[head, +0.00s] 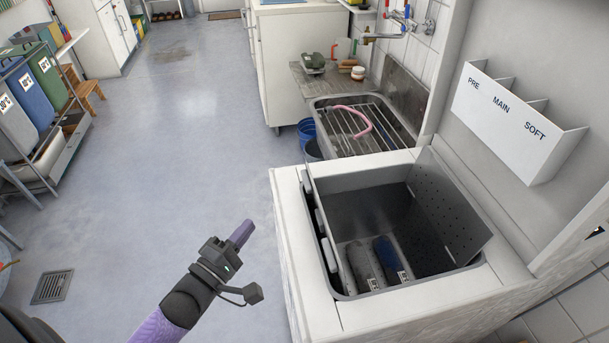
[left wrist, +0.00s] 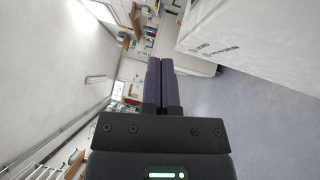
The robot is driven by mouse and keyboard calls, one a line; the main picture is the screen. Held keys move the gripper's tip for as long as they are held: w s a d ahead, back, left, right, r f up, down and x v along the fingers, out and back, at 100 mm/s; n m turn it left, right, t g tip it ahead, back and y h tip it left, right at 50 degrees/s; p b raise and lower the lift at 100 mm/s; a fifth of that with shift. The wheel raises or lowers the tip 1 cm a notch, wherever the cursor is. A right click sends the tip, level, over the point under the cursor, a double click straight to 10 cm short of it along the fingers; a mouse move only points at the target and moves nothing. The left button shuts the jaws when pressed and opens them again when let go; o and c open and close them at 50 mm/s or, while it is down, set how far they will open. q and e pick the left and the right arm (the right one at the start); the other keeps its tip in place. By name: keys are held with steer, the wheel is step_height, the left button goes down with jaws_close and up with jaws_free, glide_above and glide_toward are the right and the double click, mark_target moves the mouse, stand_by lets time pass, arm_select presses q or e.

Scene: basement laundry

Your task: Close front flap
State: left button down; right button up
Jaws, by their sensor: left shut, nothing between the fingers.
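The top-loading washer (head: 305,265) stands at the right with its drum opening uncovered. The front flap (head: 328,232) stands up along the left side of the opening and shows almost edge-on, with several grey catches on its outer side. The perforated rear flap (head: 452,205) leans open on the right side. My right gripper is not in view.
A raised lid with a white PRE/MAIN/SOFT holder (head: 515,120) rises behind the opening. A sink (head: 360,125) with a rack and pink hose stands beyond the washer. Blue buckets (head: 307,132) sit beside it. The floor (head: 190,160) left of the washer is clear.

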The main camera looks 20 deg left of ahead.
arm_select(q)
steer(key=w+d+b, duration=0.1)
steer(key=w, duration=0.2)
steer(key=w+d+r+b, duration=0.1)
steer(key=w, duration=0.3)
steer(key=w+d+b, duration=0.1)
steer(key=w, duration=0.2)
steer(key=shift+w+d+r, duration=0.35)
steer(key=shift+w+d, duration=0.05)
steer(key=shift+w+d+r, duration=0.1)
steer(key=shift+w+d, duration=0.15)
steer(key=shift+d, duration=0.05)
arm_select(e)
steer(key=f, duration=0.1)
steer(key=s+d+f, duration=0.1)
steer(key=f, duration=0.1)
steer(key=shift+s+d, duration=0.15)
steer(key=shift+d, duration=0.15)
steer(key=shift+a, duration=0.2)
